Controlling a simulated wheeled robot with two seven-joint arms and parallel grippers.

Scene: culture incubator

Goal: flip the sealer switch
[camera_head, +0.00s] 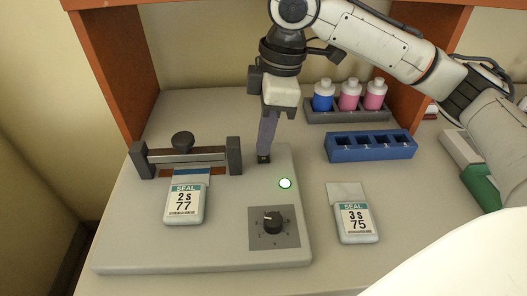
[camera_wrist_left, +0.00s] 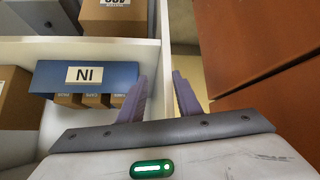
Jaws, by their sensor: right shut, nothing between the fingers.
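The sealer (camera_head: 130,245) is a pale slab on the bench with a sealing bar (camera_head: 185,157) at its back left. A dark knob (camera_head: 272,222) sits on a grey dial plate at its front right. A round lamp (camera_head: 285,183) shows white with a green rim. My right gripper (camera_head: 264,157) points down, shut and empty, with its tips at a small dark part, likely the switch, which they mostly hide; I cannot tell whether they touch it. My left gripper (camera_wrist_left: 160,98) is open and empty in the left wrist view.
A pouch labelled 2 s, 77 (camera_head: 184,204) lies on the sealer before the bar. A pouch labelled 3 s, 75 (camera_head: 356,222) lies right of the sealer. A blue rack (camera_head: 371,152) and bottles in a grey holder (camera_head: 348,116) stand behind. The left wrist view shows a blue IN sign (camera_wrist_left: 50,78).

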